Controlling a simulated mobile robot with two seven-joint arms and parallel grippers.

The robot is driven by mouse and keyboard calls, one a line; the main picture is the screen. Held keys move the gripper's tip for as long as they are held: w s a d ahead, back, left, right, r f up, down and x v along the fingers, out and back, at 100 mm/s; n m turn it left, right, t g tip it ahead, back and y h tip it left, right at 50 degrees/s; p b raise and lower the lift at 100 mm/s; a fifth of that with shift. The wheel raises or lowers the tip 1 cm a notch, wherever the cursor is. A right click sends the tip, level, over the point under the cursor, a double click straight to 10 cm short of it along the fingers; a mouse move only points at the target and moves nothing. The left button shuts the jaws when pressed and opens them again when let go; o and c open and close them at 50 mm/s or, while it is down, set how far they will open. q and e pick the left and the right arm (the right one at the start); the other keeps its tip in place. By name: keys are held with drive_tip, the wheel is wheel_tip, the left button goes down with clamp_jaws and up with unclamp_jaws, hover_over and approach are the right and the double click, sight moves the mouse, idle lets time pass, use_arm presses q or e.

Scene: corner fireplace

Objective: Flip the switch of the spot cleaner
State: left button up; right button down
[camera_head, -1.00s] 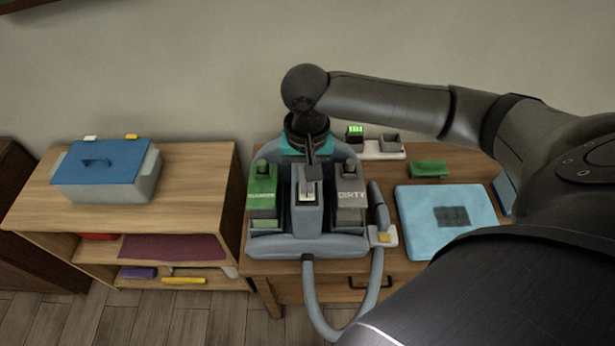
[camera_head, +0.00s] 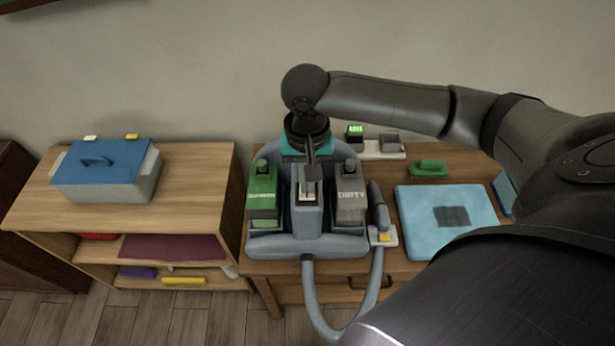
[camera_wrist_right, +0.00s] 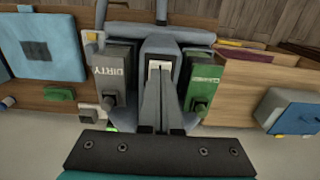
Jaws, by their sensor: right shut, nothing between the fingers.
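The spot cleaner (camera_head: 300,246) is a grey-blue machine on the wooden cabinet, with a green tank (camera_head: 262,195) on its left and a grey tank marked DIRTY (camera_head: 351,196) on its right. Its switch (camera_head: 306,198) sits in a pale plate on the middle column; the plate also shows in the right wrist view (camera_wrist_right: 159,65). My right gripper (camera_head: 312,176) is shut and empty, pointing down at the top of this column just behind the switch. Its fingers partly cover the switch, and I cannot tell whether they touch it. My left gripper is not in view.
A grey hose (camera_head: 312,300) loops in front of the machine. On the cabinet to the right are a light blue mat (camera_head: 415,225), a green brush (camera_head: 429,168) and a small device with a green display (camera_head: 355,132). A blue-lidded box (camera_head: 125,185) stands on the left shelf.

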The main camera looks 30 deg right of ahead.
drive_tip(key=shift+f, duration=0.95)
idle(0.8)
drive_tip(key=shift+r, duration=0.1)
wheel_tip(320, 180, up, 5)
drive_tip(key=p, duration=0.6)
drive_tip(key=shift+f, duration=0.2)
drive_tip(key=shift+r+p, duration=0.2)
drive_tip(key=shift+p, duration=0.2)
drive_tip(key=shift+r, duration=0.95)
